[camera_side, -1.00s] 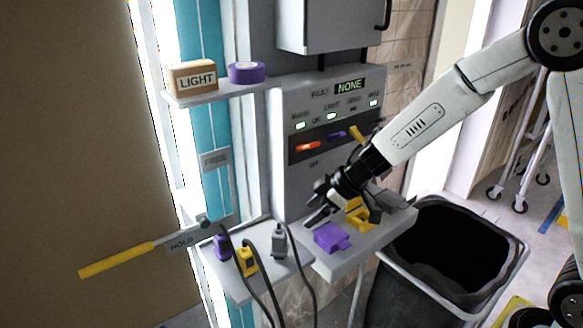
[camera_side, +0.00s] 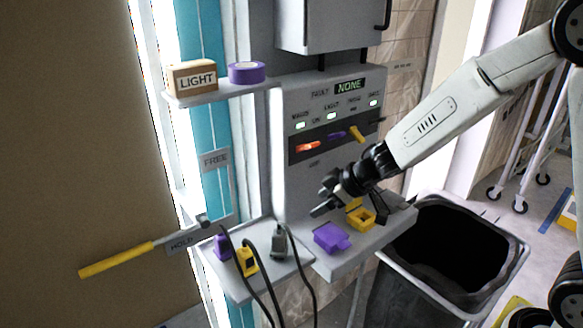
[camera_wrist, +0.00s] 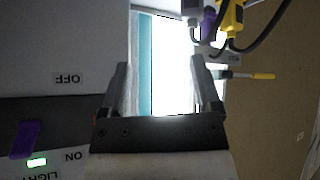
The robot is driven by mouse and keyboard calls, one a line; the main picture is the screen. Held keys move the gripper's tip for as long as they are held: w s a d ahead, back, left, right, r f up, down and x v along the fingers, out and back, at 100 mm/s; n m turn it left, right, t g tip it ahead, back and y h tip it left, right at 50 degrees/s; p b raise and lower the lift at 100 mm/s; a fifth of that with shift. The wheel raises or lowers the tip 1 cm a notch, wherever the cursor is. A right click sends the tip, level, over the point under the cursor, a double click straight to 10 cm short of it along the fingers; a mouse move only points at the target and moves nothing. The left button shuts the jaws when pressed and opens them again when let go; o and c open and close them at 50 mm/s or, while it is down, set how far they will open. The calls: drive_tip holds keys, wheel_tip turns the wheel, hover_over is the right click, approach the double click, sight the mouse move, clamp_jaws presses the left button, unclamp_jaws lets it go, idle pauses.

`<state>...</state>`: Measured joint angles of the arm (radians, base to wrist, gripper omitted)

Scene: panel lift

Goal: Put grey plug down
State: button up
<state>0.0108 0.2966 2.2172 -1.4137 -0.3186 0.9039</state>
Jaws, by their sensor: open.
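The grey plug (camera_side: 279,241) stands upright on the left shelf with its cable hanging off the front, and my gripper is apart from it. My gripper (camera_side: 322,203) is open and empty, to the right of the plug and above the right shelf, in front of the panel. In the wrist view the two fingers of my gripper (camera_wrist: 158,75) are spread with nothing between them. The grey plug (camera_wrist: 190,8) shows only in part at the top edge of that view.
A purple plug (camera_side: 222,246) and a yellow plug (camera_side: 246,261) stand beside the grey one. A purple block (camera_side: 331,238) and a yellow open piece (camera_side: 360,217) sit on the right shelf (camera_side: 345,262). A yellow-handled lever (camera_side: 118,260) juts left. A black bin (camera_side: 460,250) stands right.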

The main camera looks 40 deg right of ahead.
drive_tip(key=s+d+f+m+g+h, duration=0.1)
drive_tip(key=s+d+m+g+h, duration=0.1)
drive_tip(key=s, duration=0.6)
drive_tip(key=s+d+f+m+g+h, duration=0.1)
drive_tip(key=s+d+f+m+g, duration=0.1)
drive_tip(key=s+m, duration=0.3)
drive_tip(key=s+d, duration=0.1)
drive_tip(key=s, duration=0.3)
drive_tip(key=shift+g+h, duration=0.4)
